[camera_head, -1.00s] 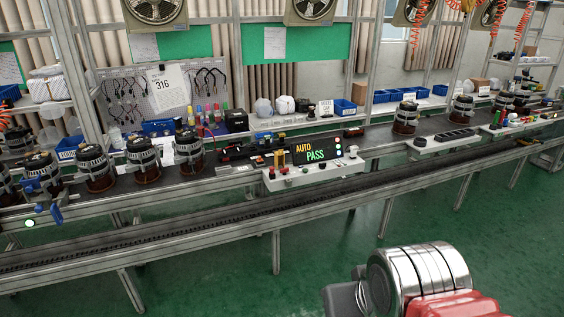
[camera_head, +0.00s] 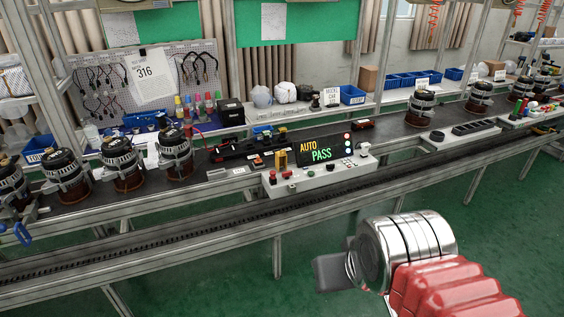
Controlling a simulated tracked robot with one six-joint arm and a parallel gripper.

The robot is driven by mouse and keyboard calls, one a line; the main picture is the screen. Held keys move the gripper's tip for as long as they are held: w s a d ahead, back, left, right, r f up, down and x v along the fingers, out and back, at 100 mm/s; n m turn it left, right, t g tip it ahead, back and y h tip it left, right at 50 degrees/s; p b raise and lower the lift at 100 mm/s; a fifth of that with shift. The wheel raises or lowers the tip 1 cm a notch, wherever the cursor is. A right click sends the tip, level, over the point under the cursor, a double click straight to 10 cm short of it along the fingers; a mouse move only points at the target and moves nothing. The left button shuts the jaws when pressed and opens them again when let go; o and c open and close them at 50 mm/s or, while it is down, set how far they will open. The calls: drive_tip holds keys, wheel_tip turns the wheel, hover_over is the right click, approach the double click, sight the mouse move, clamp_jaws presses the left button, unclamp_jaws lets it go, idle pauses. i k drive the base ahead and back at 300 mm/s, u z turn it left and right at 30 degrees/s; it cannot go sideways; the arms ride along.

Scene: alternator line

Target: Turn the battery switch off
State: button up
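A white control console (camera_head: 318,180) stands on the near edge of the line. Its lit display (camera_head: 322,150) reads AUTO PASS. A black box (camera_head: 231,112), perhaps a battery, stands on the shelf behind. My arm's chrome and red part is at the lower right, well apart from the console. A dark grey piece of my gripper (camera_head: 330,272) shows at its left end; its fingers cannot be made out.
Several alternators (camera_head: 122,163) stand on the line left of the console, and more stand at the right, including one alternator (camera_head: 421,107). A rail (camera_head: 215,220) runs along the near side. The green floor (camera_head: 340,235) in front is open.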

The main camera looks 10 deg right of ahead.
sight(287, 174)
drive_tip(key=u, duration=0.1)
drive_tip(key=i, duration=0.75)
drive_tip(key=u, duration=0.5)
drive_tip(key=i, duration=1.3)
drive_tip(key=u, duration=0.3)
